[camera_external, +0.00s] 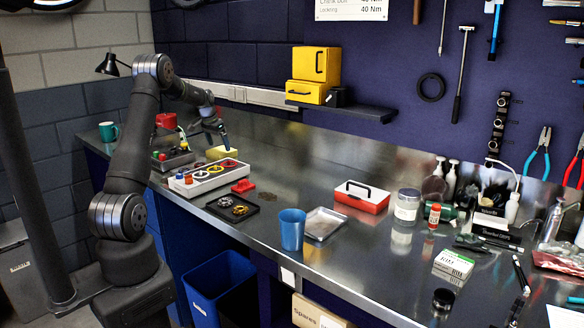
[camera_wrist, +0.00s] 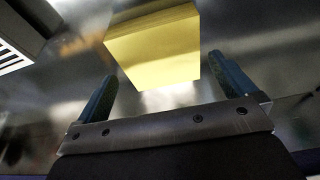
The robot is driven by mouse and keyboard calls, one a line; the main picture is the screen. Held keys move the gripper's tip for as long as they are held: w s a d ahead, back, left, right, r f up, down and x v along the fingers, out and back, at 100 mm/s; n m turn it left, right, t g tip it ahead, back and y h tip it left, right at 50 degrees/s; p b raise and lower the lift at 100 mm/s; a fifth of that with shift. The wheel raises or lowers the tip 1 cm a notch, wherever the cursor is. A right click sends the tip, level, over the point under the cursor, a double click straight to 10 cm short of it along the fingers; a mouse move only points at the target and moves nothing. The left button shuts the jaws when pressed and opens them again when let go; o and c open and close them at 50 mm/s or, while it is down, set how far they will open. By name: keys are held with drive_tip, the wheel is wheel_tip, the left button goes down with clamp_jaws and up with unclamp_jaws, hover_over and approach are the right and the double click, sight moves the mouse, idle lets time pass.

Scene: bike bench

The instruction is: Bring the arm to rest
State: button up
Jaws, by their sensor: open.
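My arm reaches from its base at the left over the left part of the metal workbench (camera_external: 330,160). My gripper (camera_external: 216,140) hangs above the bench near a yellow block (camera_external: 222,153). In the wrist view my gripper (camera_wrist: 165,80) is open, with its two dark blue-green fingers wide apart. The yellow block (camera_wrist: 155,48) shows beyond the fingertips, and nothing is held between the fingers. I cannot tell the exact height of the fingertips above the bench.
A light tray with coloured rings (camera_external: 205,178) sits just in front of my gripper. A red part (camera_external: 243,187), a black tray (camera_external: 232,208), a blue cup (camera_external: 292,230) and a red toolbox (camera_external: 361,197) stand to the right. A shelf with yellow boxes (camera_external: 316,65) is behind. Bench space right of the yellow block is clear.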

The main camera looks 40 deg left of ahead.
sight(221, 151)
drive_tip(key=x, duration=0.3)
drive_tip(key=shift+f, duration=0.3)
wheel_tip(221, 151, up, 3)
drive_tip(key=shift+f, duration=0.1)
drive_tip(key=shift+r, duration=0.7)
